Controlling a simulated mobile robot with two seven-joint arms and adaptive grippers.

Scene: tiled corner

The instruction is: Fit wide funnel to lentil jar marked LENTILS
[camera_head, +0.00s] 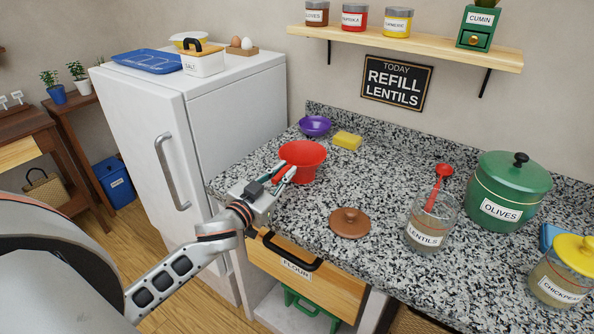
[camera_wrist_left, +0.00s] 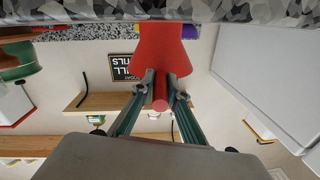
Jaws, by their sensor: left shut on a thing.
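The wide red funnel (camera_head: 303,155) is near the left end of the granite counter, its broad mouth facing up in the head view. My left gripper (camera_head: 283,173) is shut on its near left side. The left wrist view, upside down, shows the red funnel (camera_wrist_left: 160,50) between the two fingertips (camera_wrist_left: 160,88). I cannot tell whether it touches the counter. The clear jar marked LENTILS (camera_head: 427,225) stands open to the right, with a red scoop (camera_head: 435,190) sticking out of it. A brown knobbed lid (camera_head: 349,223) lies left of the jar. My right gripper is not in view.
The green OLIVES pot (camera_head: 507,190) and the CHICKPEAS jar (camera_head: 562,270) stand right of the lentil jar. A spice shelf (camera_head: 420,42) hangs above. The middle counter is mostly clear.

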